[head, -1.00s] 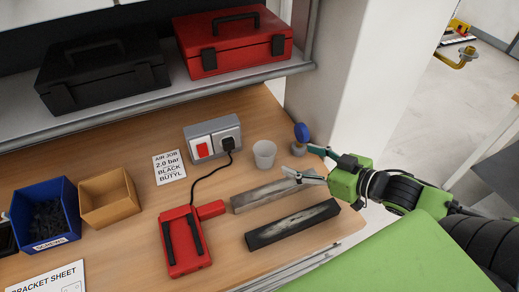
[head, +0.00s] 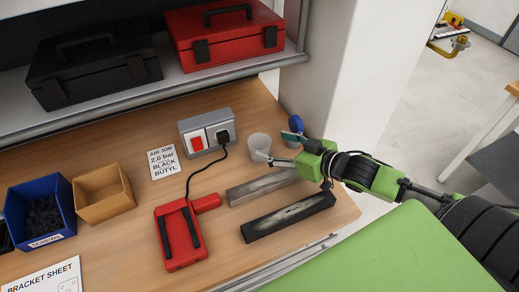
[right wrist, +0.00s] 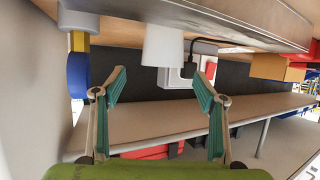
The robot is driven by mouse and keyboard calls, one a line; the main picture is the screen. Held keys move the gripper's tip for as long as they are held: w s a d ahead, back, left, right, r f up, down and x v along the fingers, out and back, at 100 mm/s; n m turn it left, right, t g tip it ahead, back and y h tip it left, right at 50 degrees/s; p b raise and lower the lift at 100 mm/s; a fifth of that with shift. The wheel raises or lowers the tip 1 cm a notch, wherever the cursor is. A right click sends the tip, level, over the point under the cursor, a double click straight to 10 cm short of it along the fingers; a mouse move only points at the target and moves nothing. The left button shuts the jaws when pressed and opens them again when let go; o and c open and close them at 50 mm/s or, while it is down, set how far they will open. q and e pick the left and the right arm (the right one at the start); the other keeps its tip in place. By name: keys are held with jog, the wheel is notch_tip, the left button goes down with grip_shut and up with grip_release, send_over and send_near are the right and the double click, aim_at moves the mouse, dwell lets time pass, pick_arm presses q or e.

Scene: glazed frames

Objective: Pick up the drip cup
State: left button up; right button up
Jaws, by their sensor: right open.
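The drip cup, a small whitish tapered cup (head: 259,143), stands upright on the wooden bench, right of the grey socket box. My right gripper (head: 281,148) is open just to the right of the cup, with its fingers pointing at it. In the right wrist view, which is upside down, the cup (right wrist: 162,46) appears centred ahead of the open gripper (right wrist: 159,78), with a finger on either side of its line. The cup does not look gripped; whether a finger touches it I cannot tell. My left gripper is not in view.
A blue-topped knob (head: 295,124) stands close behind my right gripper; it shows near one finger in the wrist view (right wrist: 78,75). A socket box (head: 207,131) with a black cable stands left of the cup.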

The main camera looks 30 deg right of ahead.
aim_at(253, 140)
jog(key=shift+p+x, duration=0.7)
jog(key=shift+x, duration=1.9)
jog(key=shift+s+a, duration=0.1)
jog(key=shift+a, duration=0.05)
jog(key=shift+c, duration=0.3)
jog(key=c, duration=0.9)
